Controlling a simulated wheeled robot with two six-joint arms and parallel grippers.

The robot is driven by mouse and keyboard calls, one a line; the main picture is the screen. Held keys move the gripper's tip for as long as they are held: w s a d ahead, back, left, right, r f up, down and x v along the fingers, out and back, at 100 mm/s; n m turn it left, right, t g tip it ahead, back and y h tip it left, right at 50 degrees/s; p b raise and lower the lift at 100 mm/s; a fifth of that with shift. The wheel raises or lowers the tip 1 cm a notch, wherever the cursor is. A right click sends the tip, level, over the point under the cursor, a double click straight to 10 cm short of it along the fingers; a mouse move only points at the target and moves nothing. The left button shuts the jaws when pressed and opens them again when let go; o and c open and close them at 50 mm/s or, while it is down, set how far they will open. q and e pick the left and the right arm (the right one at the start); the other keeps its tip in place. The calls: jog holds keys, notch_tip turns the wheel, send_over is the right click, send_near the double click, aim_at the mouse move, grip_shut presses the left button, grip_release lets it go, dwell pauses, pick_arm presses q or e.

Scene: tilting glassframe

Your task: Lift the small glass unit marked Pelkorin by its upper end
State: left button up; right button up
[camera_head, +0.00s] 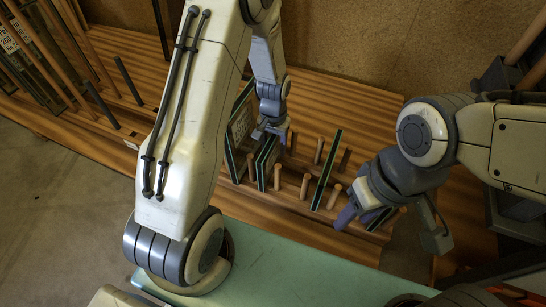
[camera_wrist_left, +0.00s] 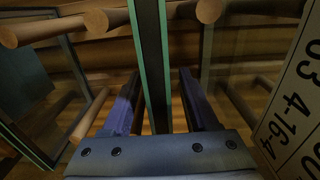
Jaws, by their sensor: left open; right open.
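Several glass units with dark faces and green edges stand between wooden pegs on a slatted rack. I cannot read the name Pelkorin on any of them. My left gripper (camera_head: 272,131) is open at the upper end of one glass unit (camera_head: 264,163). In the left wrist view, this glass unit (camera_wrist_left: 153,50) runs between the two open blue fingers (camera_wrist_left: 158,100), with a gap on each side. My right gripper (camera_head: 347,212) is open near a low glass unit (camera_head: 377,219) at the right; its fingertips are partly hidden.
Another glass unit (camera_head: 325,172) leans right of the left gripper. A pane with a white label (camera_wrist_left: 298,105) reading "4-16-4" stands close beside the left fingers. Wooden pegs (camera_head: 304,187) stand between units. A pale green surface (camera_head: 290,270) lies in front.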

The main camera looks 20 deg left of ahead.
pick_arm(q)
notch_tip(320, 180, down, 2)
jog(key=shift+f+b, duration=0.1)
jog(key=shift+b, duration=0.25)
grip_shut()
jog(key=shift+r, duration=0.2)
dwell(0.9)
